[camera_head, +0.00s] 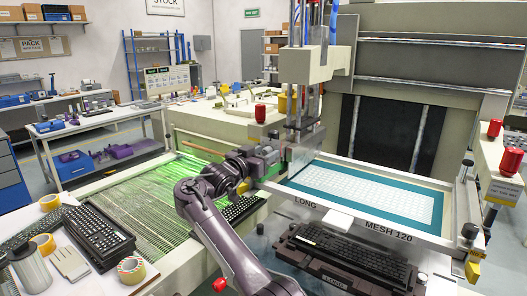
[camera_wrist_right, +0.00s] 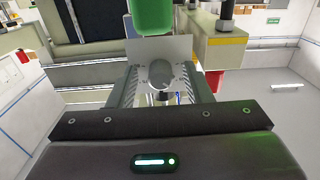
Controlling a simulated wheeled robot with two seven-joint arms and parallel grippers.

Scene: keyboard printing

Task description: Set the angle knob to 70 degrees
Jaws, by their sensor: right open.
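The angle knob (camera_wrist_right: 164,74) is a grey round knob on a pale plate (camera_wrist_right: 148,50) with small markings, in the right wrist view. My right gripper (camera_wrist_right: 161,88) is open, with one finger to each side of the knob in that view. Whether the fingers touch it, I cannot tell. In the head view my right gripper (camera_head: 268,153) is beside the lower end of the print head (camera_head: 303,140). The knob cannot be made out there, and its angle reading is too small to read. My left gripper is not in view.
A green cylinder (camera_wrist_right: 154,20) is just above the plate in the wrist view. The teal-framed screen (camera_head: 360,204) lies right of the print head. A black keyboard (camera_head: 350,250) sits in front of it.

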